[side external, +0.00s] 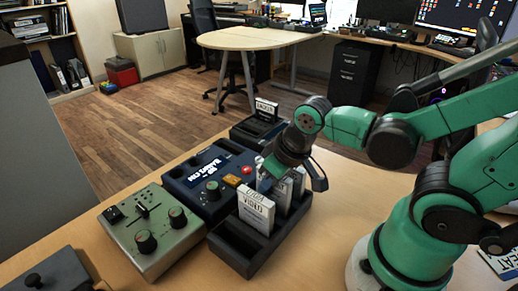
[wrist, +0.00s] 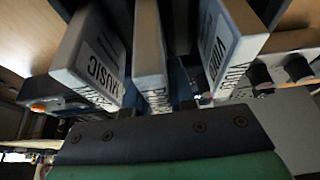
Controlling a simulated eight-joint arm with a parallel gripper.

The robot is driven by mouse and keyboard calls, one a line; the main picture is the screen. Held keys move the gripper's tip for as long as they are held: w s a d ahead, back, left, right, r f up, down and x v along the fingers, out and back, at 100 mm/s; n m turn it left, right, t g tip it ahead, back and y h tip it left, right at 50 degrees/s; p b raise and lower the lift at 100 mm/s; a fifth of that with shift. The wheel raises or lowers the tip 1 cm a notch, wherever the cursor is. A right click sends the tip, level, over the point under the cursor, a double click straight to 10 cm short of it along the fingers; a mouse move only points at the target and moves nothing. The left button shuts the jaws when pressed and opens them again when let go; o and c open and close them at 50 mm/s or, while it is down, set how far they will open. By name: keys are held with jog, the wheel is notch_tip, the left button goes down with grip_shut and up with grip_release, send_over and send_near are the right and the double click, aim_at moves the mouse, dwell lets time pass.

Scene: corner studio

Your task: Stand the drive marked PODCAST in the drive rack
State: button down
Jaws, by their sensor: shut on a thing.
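The dark drive rack (side external: 232,250) stands on the table. A white drive marked VIDEO (side external: 256,210) stands upright near its front end; it also shows in the wrist view (wrist: 228,45). My gripper (side external: 285,172) is low over the rack, behind the VIDEO drive, and shut on the middle drive (wrist: 150,65). That drive's label is mostly hidden; its first letter looks like P. A drive marked MUSIC (wrist: 92,60) stands on the other side of it. My gripper hides much of these drives in the side view, so I cannot tell whether the held drive is fully seated.
A blue device (side external: 205,180) with a display and a green-grey box with knobs (side external: 150,230) sit left of the rack. A dark holder with a labelled item (side external: 265,108) stands behind. A dark box (side external: 58,275) is at front left.

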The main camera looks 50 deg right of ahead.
jog(key=shift+f, duration=0.65)
jog(key=c, duration=0.7)
grip_release()
jog(key=shift+o, duration=0.2)
jog(key=shift+r, duration=3)
jog(key=shift+r, duration=0.1)
jog(key=shift+r, duration=2.45)
